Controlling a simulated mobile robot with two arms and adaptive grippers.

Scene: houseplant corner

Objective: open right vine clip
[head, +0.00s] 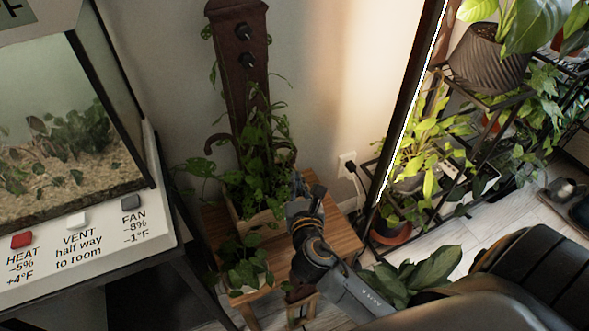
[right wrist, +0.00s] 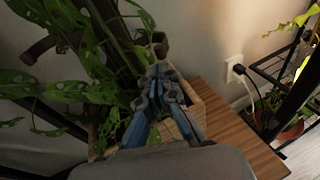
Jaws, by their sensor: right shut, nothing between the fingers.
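A dark wooden post (head: 240,90) stands in a wooden planter box (head: 262,222) with a leafy vine (head: 262,150) climbing it. A curved brown arm (head: 217,140) sticks out at the post's left; it also shows in the right wrist view (right wrist: 36,50). A brown piece (right wrist: 158,46) shows just beyond my fingertips; I cannot tell for certain that it is the right vine clip, or whether it is open. My right gripper (head: 306,192) is shut and empty, at the right side of the vine; its fingers (right wrist: 160,76) show in the right wrist view. My left gripper is out of view.
The planter stands on a slatted wooden stool (head: 335,235). A small potted plant (head: 245,265) sits in front of it. A terrarium (head: 70,130) with labelled buttons stands left. A black plant rack (head: 475,175) is at right. A wall outlet (head: 347,162) has a plug.

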